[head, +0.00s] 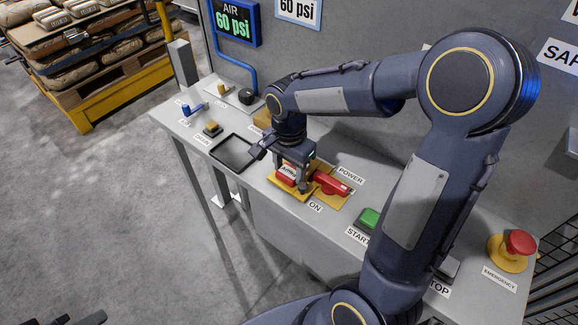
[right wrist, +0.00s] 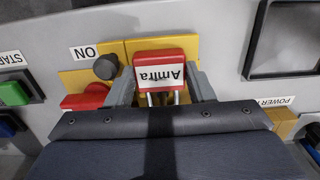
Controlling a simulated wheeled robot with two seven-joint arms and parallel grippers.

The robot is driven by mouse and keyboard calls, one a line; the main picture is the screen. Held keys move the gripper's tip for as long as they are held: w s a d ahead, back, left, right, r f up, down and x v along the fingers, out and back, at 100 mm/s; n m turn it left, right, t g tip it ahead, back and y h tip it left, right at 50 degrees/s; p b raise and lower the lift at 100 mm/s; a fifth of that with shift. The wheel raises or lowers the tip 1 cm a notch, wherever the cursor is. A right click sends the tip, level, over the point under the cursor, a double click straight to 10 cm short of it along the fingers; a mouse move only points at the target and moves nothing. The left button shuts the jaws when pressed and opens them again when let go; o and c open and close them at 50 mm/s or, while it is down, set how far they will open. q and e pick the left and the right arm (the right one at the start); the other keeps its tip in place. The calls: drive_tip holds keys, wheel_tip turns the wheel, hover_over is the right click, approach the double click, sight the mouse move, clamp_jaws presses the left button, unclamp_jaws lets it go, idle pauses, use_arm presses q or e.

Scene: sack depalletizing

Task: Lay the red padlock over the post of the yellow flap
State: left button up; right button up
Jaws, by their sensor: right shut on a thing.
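The red padlock (right wrist: 166,56) carries a white name label and has a silver shackle. My right gripper (right wrist: 163,90) is shut on it, one finger on each side, with the shackle towards the palm. In the head view the padlock (head: 286,175) is between the fingers of my right gripper (head: 291,181), over the yellow plate (right wrist: 207,66). I cannot tell whether it touches the plate. A red handle (head: 330,184) and a dark round knob (right wrist: 106,67) are beside it. The flap's post cannot be made out. Dark parts at the bottom left may be my left gripper (head: 90,319).
An empty black tray (head: 233,152) lies on the grey bench left of the plate. A green start button (head: 369,218) and a red emergency button (head: 519,243) are to the right. A wall stands behind the bench. Sacks on a pallet (head: 88,50) are far left.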

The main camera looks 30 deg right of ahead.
drive_tip(key=o, duration=1.1)
drive_tip(key=shift+w, duration=0.1)
drive_tip(key=shift+f, duration=0.1)
wheel_tip(320, 180, up, 8)
drive_tip(key=shift+w, duration=0.1)
drive_tip(key=s+a+n+t+y, duration=0.1)
drive_tip(key=s+n+t, duration=0.1)
drive_tip(key=s+n, duration=0.2)
drive_tip(key=s+a+n+t+y, duration=0.1)
drive_tip(key=s+n, duration=0.3)
drive_tip(key=s, duration=0.3)
drive_tip(key=s+a+f+n+t+y, duration=0.1)
drive_tip(key=s+a+n+t, duration=0.1)
drive_tip(key=s+n, duration=0.2)
drive_tip(key=shift+s+t+y, duration=0.3)
drive_tip(key=shift+s+y, duration=0.1)
drive_tip(key=shift+s, duration=0.7)
